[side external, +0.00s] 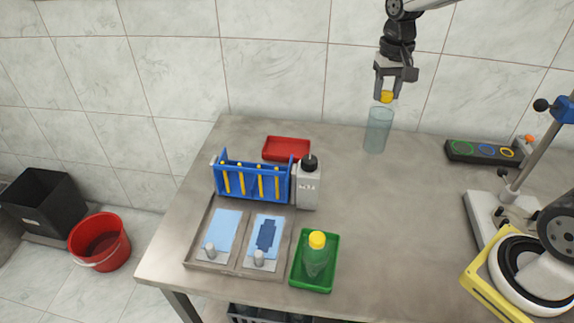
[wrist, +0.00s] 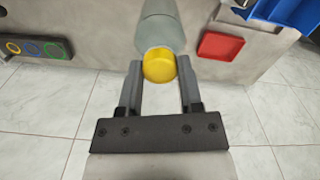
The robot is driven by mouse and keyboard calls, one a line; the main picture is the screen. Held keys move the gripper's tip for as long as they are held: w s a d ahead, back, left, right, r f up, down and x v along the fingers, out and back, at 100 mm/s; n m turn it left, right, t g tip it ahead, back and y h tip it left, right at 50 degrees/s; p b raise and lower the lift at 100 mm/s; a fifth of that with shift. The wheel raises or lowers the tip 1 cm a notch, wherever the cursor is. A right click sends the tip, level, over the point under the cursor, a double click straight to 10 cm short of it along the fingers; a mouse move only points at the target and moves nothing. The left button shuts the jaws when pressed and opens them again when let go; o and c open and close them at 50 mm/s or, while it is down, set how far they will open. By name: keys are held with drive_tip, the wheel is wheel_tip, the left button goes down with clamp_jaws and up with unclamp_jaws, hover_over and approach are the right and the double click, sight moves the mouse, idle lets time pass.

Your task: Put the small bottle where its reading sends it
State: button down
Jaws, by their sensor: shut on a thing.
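My gripper (side external: 388,92) is at the upper right, above the back of the table. It is shut on a yellow cap (side external: 387,97), which also shows between the fingertips in the wrist view (wrist: 159,66). A translucent grey-blue cylinder (side external: 378,130) is just below the cap; I cannot tell whether the two are joined. It lies just beyond the cap in the wrist view (wrist: 160,25). A small green bottle (side external: 315,264) with a yellow cap stands upright in a green tray (side external: 297,281) near the table's front. No reading is legible.
A blue rack (side external: 235,186) with yellow strips stands beside a white black-topped container (side external: 308,188). A red tray (side external: 287,143) lies behind. Two light-blue pads sit in a metal tray (side external: 196,256). A ringed black panel (side external: 482,152) and a stand (side external: 520,160) are right. The table's middle is clear.

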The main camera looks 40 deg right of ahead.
drive_tip(key=s+d+f+m, duration=0.2)
drive_tip(key=s+d+m, duration=0.2)
drive_tip(key=s+d, duration=0.7)
drive_tip(key=s+f+m, duration=0.1)
drive_tip(key=s+m, duration=0.1)
drive_tip(key=s, duration=0.5)
drive_tip(key=s+d+f+m, duration=0.1)
drive_tip(key=s+f+m, duration=0.1)
drive_tip(key=s, duration=0.6)
drive_tip(key=shift+s+m, duration=0.3)
drive_tip(key=shift+m, duration=0.3)
drive_tip(key=shift+w+d+f, duration=0.1)
drive_tip(key=shift+d, duration=0.05)
drive_tip(key=w+d+f, duration=0.8)
drive_tip(key=w+f, duration=0.1)
drive_tip(key=w, duration=0.1)
drive_tip(key=shift+w+d+f, duration=0.15)
drive_tip(key=shift+w, duration=0.05)
